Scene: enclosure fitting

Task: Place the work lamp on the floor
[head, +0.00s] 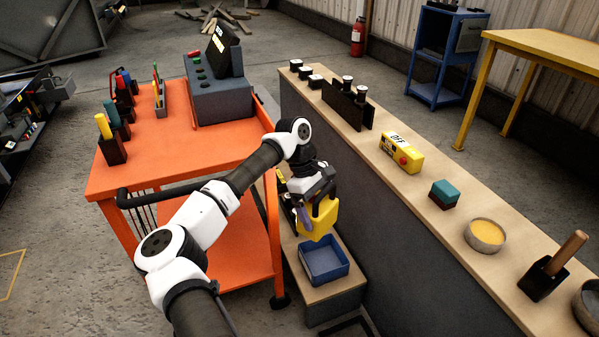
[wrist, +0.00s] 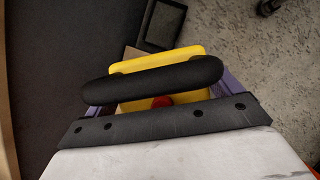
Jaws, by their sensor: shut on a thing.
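The work lamp (head: 322,221) is a yellow block with a black handle. It hangs in my gripper (head: 305,214), over the gap between the orange cart and the long bench, above a blue bin. In the wrist view the lamp's yellow body (wrist: 158,62) and its thick black handle (wrist: 150,82) lie across my gripper, between its purple fingers. My gripper is shut on the lamp; the exact contact of the fingertips is partly hidden. The grey concrete floor (head: 60,210) shows at the left, and also in the wrist view (wrist: 265,75).
The blue bin (head: 322,274) stands on a low wooden step (head: 335,293) beside the bench (head: 455,225). A black frame (head: 347,328) lies on the floor in front of it. The orange cart (head: 150,165) is close on the left. A yellow switch box (head: 401,153) stands on the bench.

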